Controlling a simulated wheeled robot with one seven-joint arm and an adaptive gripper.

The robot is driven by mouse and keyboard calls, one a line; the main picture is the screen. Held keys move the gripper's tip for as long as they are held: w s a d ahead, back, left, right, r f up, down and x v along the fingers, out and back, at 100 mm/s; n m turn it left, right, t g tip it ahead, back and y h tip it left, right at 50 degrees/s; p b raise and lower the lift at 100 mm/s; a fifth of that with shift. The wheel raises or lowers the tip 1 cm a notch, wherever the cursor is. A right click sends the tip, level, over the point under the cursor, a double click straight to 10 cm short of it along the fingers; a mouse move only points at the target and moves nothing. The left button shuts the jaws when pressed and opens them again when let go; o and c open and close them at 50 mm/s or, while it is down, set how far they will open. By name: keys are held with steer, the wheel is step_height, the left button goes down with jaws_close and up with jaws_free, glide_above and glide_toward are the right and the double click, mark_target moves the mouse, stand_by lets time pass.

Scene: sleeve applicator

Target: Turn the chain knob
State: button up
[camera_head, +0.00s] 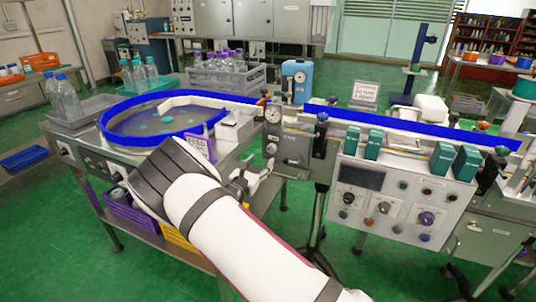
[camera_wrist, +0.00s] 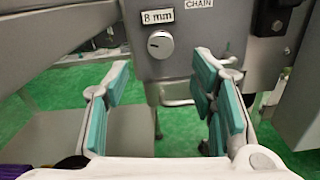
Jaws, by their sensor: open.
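A round silver knob (camera_wrist: 160,44) with a dark slot mark is on a grey metal panel. It sits below an "8 mm" label (camera_wrist: 159,17) and left of and below a "CHAIN" label (camera_wrist: 199,3), cut off by the top edge. My gripper (camera_wrist: 162,88) is open, with teal pads on both fingers and nothing between them. The knob appears ahead of and between the fingertips, apart from them. In the head view, my gripper (camera_head: 248,180) is just left of and below the grey panel box, partly hidden by my arm.
A dial gauge (camera_head: 272,114) sits on the grey box. A blue-rimmed round turntable (camera_head: 104,128) stands left and a control panel (camera_head: 388,212) with several knobs stands right. In the wrist view, a dark block (camera_wrist: 272,16) and a metal handle (camera_wrist: 177,101) are near the right finger.

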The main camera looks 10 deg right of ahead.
mark_target(271, 150)
steer(key=b+x, duration=0.1)
steer(key=x, duration=0.7)
steer(key=shift+w+d, duration=0.1)
steer(key=shift+d, duration=0.05)
steer(key=c, duration=1.1)
